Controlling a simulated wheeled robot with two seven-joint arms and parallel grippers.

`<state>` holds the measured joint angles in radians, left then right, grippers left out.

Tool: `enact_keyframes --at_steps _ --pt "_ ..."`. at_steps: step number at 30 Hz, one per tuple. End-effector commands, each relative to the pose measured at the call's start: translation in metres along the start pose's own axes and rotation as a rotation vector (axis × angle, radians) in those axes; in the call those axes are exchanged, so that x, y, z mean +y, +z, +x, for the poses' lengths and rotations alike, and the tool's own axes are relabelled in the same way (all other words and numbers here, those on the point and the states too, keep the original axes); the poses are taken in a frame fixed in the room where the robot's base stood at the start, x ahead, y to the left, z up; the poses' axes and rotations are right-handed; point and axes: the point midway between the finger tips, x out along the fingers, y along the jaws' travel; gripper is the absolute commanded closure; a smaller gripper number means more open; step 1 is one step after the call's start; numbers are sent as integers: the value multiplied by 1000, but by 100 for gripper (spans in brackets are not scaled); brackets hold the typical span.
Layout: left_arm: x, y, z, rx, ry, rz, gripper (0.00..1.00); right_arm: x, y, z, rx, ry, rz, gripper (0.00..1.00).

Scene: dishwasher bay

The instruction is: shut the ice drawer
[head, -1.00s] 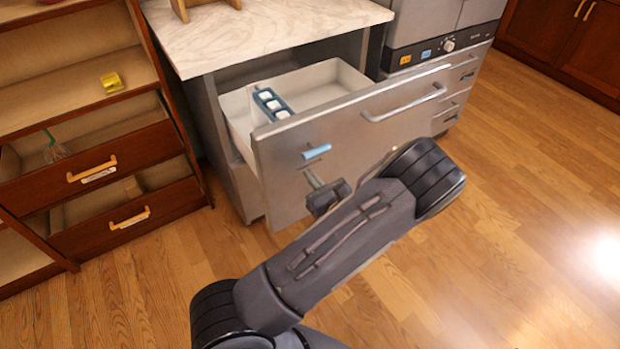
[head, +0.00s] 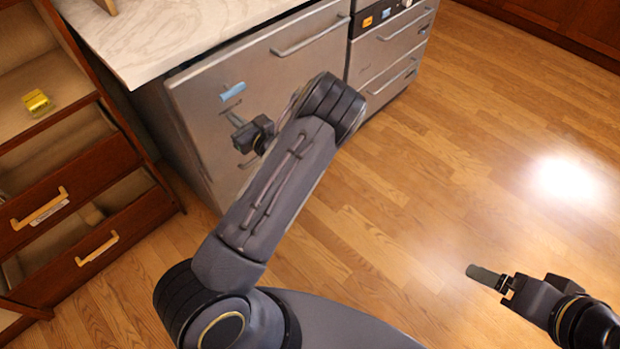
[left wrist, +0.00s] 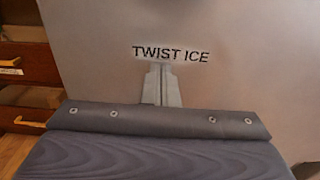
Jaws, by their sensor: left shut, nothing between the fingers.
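The ice drawer's steel front (head: 205,108) sits under the marble counter, flush or nearly so; its inside is hidden, and a small gap cannot be ruled out. It has a bar handle (head: 310,32) and a small blue label (head: 232,92). The left wrist view shows "TWIST ICE" lettering on the front (left wrist: 240,85). My left gripper (head: 234,118) is shut and empty, its fingertips at the drawer front just below the blue label, apparently touching it. My right gripper (head: 484,274) is over the floor at the lower right, away from the drawer; its finger gap does not show clearly.
A wooden cabinet (head: 110,160) with open drawers stands at the left, with a yellow item (head: 37,102) on its shelf. The marble counter (head: 170,35) overhangs the drawer. A steel appliance (head: 395,50) stands to the right. The wooden floor (head: 480,150) is clear.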

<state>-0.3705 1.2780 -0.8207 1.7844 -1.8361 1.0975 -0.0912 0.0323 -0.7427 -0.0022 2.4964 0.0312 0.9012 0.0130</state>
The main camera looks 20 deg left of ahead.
Motion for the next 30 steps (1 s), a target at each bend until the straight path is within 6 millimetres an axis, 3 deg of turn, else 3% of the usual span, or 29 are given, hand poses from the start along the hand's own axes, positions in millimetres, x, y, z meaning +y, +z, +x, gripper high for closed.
enact_keyframes --at_steps 6,12,30 --pt "1 0 42 -2 3 0 100 2 2 4 0 0 0 15" --pt "0 0 62 -1 0 -1 100 3 3 6 0 0 0 15" --pt "0 3 72 -7 0 -1 100 3 3 6 0 0 0 15"
